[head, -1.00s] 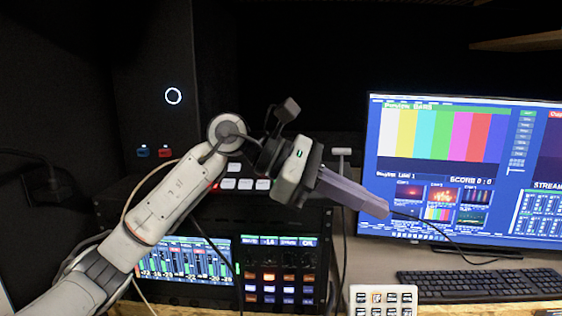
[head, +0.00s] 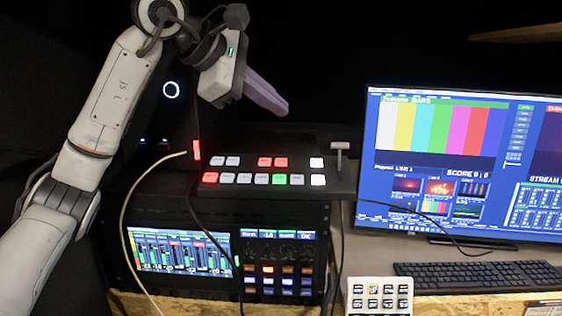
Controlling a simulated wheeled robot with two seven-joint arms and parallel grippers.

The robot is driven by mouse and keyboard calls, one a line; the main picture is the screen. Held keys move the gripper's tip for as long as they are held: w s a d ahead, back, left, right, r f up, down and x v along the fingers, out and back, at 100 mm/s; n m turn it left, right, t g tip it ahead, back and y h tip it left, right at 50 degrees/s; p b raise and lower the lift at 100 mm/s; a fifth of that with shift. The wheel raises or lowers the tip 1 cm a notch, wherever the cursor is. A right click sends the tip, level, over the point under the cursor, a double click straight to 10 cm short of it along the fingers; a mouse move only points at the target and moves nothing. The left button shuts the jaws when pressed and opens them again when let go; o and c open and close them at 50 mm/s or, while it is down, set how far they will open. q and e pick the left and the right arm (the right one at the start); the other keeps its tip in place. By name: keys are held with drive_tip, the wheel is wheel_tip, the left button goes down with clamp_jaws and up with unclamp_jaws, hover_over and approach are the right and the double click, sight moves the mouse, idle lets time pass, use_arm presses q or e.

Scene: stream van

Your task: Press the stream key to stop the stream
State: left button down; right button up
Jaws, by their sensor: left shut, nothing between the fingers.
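A white key pad (head: 380,297) with several small keys sits at the bottom of the head view, in front of the keyboard; I cannot read which key is the stream key. The monitor (head: 462,165) at the right shows colour bars and a panel headed "STREAM", cut off by the picture edge. My left gripper (head: 284,108) is shut and empty. It is raised above the back of the video switcher (head: 262,172), up and left of the key pad and apart from it. My right gripper is not in view.
The switcher, with lit red, green and white buttons and a T-handle (head: 340,150), stands on a rack (head: 180,285) with lit screens. A keyboard (head: 477,275) lies below the monitor. Cables hang in front of the rack. A shelf (head: 520,34) is at the upper right.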

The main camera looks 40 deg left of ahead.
use_arm(q)
drive_tip(key=b, duration=0.4)
hover_over(281, 163)
drive_tip(key=s, duration=0.2)
wheel_tip(281, 163, down, 7)
drive_tip(key=shift+w+r, duration=0.1)
drive_tip(key=shift+w+a+f+b, duration=0.2)
drive_tip(key=shift+f+b, duration=0.35)
drive_tip(key=shift+f, duration=0.2)
idle(0.9)
drive_tip(key=shift+f, duration=0.4)
drive_tip(key=shift+w+a+f, duration=0.1)
drive_tip(key=shift+w+f, duration=0.05)
drive_tip(key=shift+f, duration=0.3)
idle(0.5)
drive_tip(key=shift+s+r+p, duration=0.2)
drive_tip(key=shift+r+p, duration=0.4)
drive_tip(key=shift+r, duration=0.25)
